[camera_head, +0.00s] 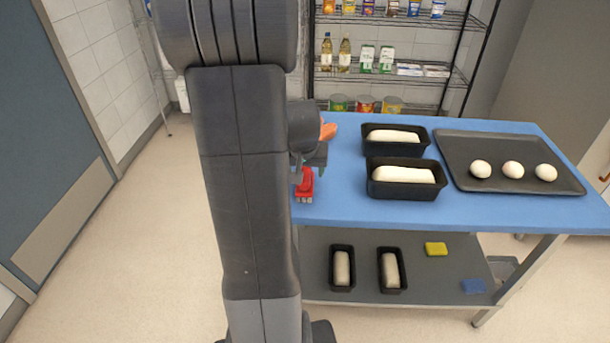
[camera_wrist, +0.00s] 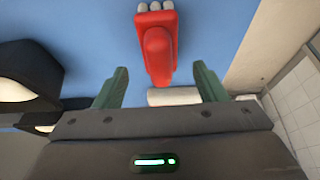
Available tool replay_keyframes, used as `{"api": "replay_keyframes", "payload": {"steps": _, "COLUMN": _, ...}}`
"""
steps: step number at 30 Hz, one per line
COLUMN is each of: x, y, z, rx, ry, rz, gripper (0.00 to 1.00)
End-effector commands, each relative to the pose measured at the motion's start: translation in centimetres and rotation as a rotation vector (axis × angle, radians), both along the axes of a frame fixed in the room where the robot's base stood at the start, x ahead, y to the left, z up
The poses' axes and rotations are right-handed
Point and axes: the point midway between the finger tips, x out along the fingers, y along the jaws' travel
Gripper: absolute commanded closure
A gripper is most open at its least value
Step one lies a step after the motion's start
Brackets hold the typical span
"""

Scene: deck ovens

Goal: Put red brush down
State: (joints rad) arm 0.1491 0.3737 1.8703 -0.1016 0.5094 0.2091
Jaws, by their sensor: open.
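The red brush (camera_head: 305,186) is on the blue table (camera_head: 480,207), near its left edge, with its pale bristles towards the front. In the wrist view the brush (camera_wrist: 158,48) lies over the blue top, bristles at the top of the picture. My gripper (camera_head: 309,166) is just above and behind it in the head view. In the wrist view my gripper (camera_wrist: 155,72) is open, its green fingers on either side of the handle end with a gap on each side. My arm hides part of the table's left edge.
Two black loaf tins with dough (camera_head: 402,191) (camera_head: 394,150) stand right of the brush. A dark tray (camera_head: 470,148) with three white balls is farther right. An orange item (camera_head: 328,131) lies behind my gripper. A lower shelf (camera_head: 440,285) holds tins and sponges.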

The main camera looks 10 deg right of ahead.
Motion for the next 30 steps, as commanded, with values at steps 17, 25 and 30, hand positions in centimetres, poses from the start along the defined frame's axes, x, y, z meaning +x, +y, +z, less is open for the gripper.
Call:
{"api": "replay_keyframes", "payload": {"steps": 17, "x": -2.4, "y": 0.7, "z": 6.1, "rx": 0.0, "ry": 0.0, "rz": -0.001, "gripper": 0.35}}
{"api": "replay_keyframes", "payload": {"steps": 25, "x": -2.5, "y": 0.7, "z": 6.2, "rx": 0.001, "ry": 0.001, "rz": -0.001, "gripper": 0.35}}
{"api": "replay_keyframes", "payload": {"steps": 30, "x": -2.3, "y": 0.6, "z": 5.7, "rx": 0.0, "ry": 0.003, "rz": -0.001, "gripper": 0.35}}
